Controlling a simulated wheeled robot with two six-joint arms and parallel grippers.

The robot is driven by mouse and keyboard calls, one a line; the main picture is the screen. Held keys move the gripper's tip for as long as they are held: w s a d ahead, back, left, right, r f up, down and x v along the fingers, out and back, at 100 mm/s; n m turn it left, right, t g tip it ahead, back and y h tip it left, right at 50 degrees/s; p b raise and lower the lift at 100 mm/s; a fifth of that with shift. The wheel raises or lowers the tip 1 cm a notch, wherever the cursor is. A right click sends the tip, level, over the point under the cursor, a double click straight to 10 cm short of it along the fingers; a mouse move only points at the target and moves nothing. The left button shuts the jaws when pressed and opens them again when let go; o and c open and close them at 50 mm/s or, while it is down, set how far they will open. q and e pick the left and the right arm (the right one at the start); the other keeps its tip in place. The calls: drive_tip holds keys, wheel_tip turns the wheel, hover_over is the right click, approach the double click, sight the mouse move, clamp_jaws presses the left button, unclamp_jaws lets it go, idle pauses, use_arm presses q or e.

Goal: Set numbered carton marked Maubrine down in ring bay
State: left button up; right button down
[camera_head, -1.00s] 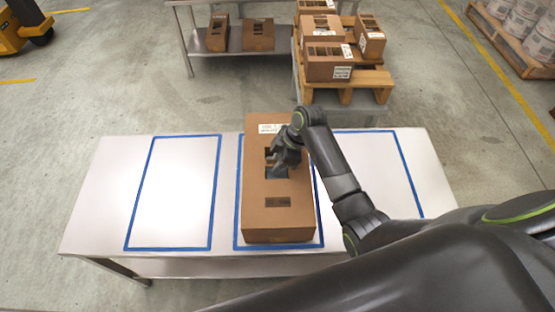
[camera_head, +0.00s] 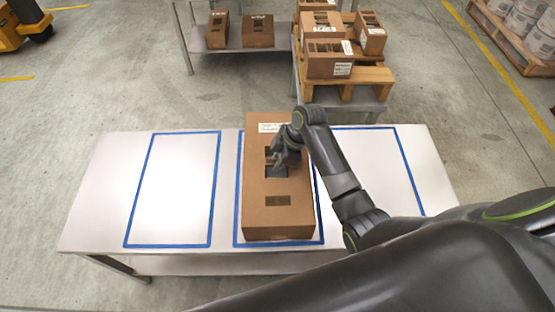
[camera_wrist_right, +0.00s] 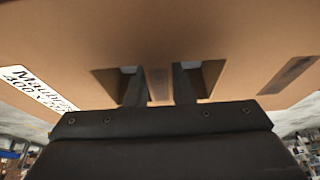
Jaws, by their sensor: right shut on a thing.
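A long brown carton (camera_head: 278,222) with slots in its top and a white label at its far end is over the middle blue-taped bay (camera_head: 238,241) of the white table. In the right wrist view its label (camera_wrist_right: 36,88) reads in part "Maubr…". My right gripper (camera_head: 284,165) is at the carton's top; its fingers (camera_wrist_right: 157,85) go into two slots and are shut on the cardboard strip between them. The carton looks level; whether its base touches the table I cannot tell. The carton hides most of the middle bay. No ring mark shows. My left gripper is not in view.
The left taped bay (camera_head: 175,190) is empty; the right taped bay (camera_head: 372,150) is partly behind my arm, and its visible part is bare. Behind the table, a pallet (camera_head: 372,77) holds several cartons, beside a shelf (camera_head: 225,62) with two cartons.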

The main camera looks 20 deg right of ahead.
drive_tip(key=c, duration=1.2)
unclamp_jaws()
drive_tip(key=shift+o, duration=0.2)
drive_tip(key=p+v, duration=0.1)
drive_tip(key=v, duration=1.6)
drive_tip(key=shift+r, duration=0.2)
